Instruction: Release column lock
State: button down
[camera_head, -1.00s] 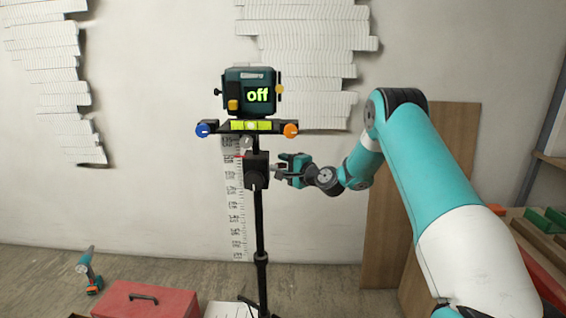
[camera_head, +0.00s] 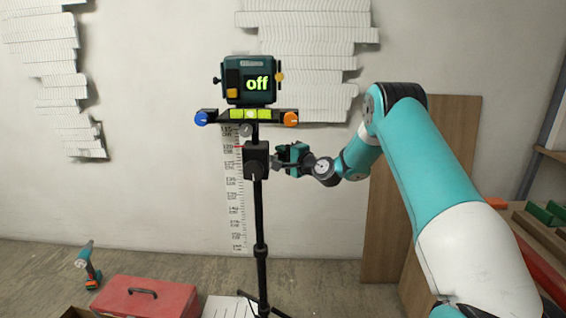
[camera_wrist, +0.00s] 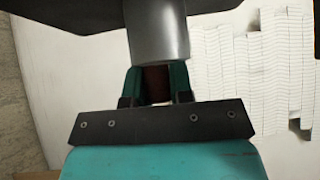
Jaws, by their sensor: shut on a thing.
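A black upright column (camera_head: 258,218) carries a dark block (camera_head: 256,160) at mid-height. My gripper (camera_head: 281,162) is at the right side of this block, shut on the column lock there. The lock is mostly hidden by the fingers in the head view. In the wrist view, a grey cylinder (camera_wrist: 158,30) stands right in front of my gripper (camera_wrist: 157,80). A dark reddish part shows between the green fingers. On top of the column sits a dark green device (camera_head: 251,78) with a display reading "off".
Under the device is a crossbar with a yellow level (camera_head: 250,114), a blue knob (camera_head: 201,118) and an orange knob (camera_head: 290,119). A scale strip (camera_head: 237,190) is on the wall behind the column. A red toolbox (camera_head: 150,296) and a drill (camera_head: 88,267) are on the floor.

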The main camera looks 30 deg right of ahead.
jog(key=shift+r+n+t+y+b, duration=0.4)
jog(key=shift+r+n+t+b, duration=0.35)
jog(key=shift+b, duration=1.4)
jog(key=shift+f, duration=0.1)
jog(key=c, duration=1)
grip_release()
jog(key=shift+s, duration=0.1)
jog(key=b+v, duration=0.9)
jog(key=v, duration=0.8)
jog(key=shift+s, duration=0.2)
